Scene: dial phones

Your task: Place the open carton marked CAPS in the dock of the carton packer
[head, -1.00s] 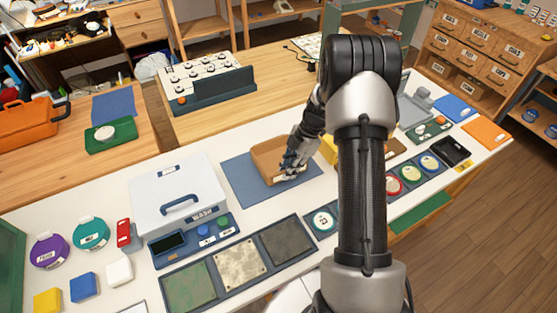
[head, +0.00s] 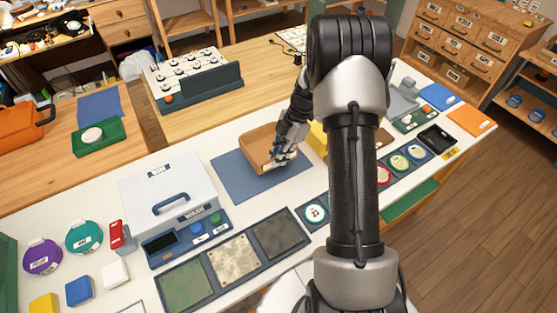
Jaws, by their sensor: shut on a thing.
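The open carton (head: 258,143), a brown box with an empty-looking inside, is at the far right part of the blue mat (head: 233,176). My gripper (head: 274,163) is shut on the carton's near right wall. A small white label shows by the fingers, but its letters cannot be read. I cannot tell whether the carton rests on the mat or is slightly above it. My arm hides the table to the right of the carton. No carton packer dock can be made out for certain.
A yellow thing (head: 317,138) stands close right of the carton, partly behind my arm. A grey device (head: 402,97) stands at the far right. A switch board (head: 196,80) is behind.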

